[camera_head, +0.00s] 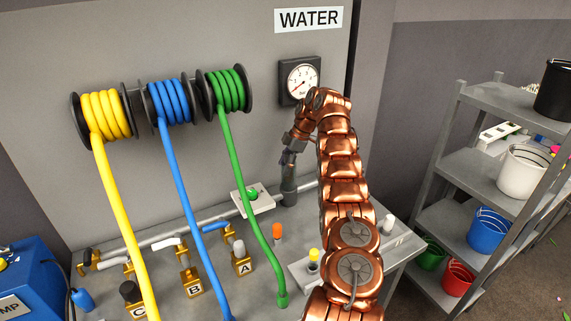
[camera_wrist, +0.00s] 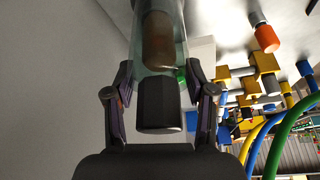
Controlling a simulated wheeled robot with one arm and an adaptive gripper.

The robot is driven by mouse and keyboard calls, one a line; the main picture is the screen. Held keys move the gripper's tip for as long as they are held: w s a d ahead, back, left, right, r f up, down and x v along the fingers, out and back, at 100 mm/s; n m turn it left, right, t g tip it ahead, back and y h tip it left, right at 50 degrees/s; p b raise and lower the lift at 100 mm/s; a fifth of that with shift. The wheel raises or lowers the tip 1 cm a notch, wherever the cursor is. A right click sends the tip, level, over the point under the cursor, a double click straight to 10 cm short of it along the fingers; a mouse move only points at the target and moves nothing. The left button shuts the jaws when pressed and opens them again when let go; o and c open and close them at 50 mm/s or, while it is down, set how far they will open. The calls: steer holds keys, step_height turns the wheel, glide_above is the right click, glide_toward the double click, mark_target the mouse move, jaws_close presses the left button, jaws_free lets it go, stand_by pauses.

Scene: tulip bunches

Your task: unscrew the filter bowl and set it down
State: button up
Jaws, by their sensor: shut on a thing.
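The filter bowl is a clear cylinder with a brown element inside (camera_wrist: 158,40) in the wrist view. A dark faceted end piece (camera_wrist: 158,105) sits at the end nearer my gripper. My gripper (camera_wrist: 160,72) has a finger on each side of the bowl and is shut on it. In the head view, my gripper (camera_head: 288,158) points down at the top of a dark grey upright cylinder (camera_head: 289,188) by the bench's back edge, in line with the pipe. Whether the bowl's threads are still engaged cannot be seen.
Yellow, blue and green hoses (camera_head: 251,190) hang in front. Orange (camera_head: 277,232) and yellow-topped (camera_head: 313,256) pieces stand on the bench (camera_head: 258,298). A pressure gauge (camera_head: 302,82) is on the wall above.

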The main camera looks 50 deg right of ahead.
steer(key=o, duration=1.3)
steer(key=b, duration=0.3)
steer(key=shift+f+m, duration=0.3)
steer(key=shift+m, duration=0.1)
steer(key=m+b, duration=0.1)
steer(key=b, duration=0.3)
steer(key=shift+w+m+t+h, duration=0.1)
steer(key=shift+m+t+h, duration=0.2)
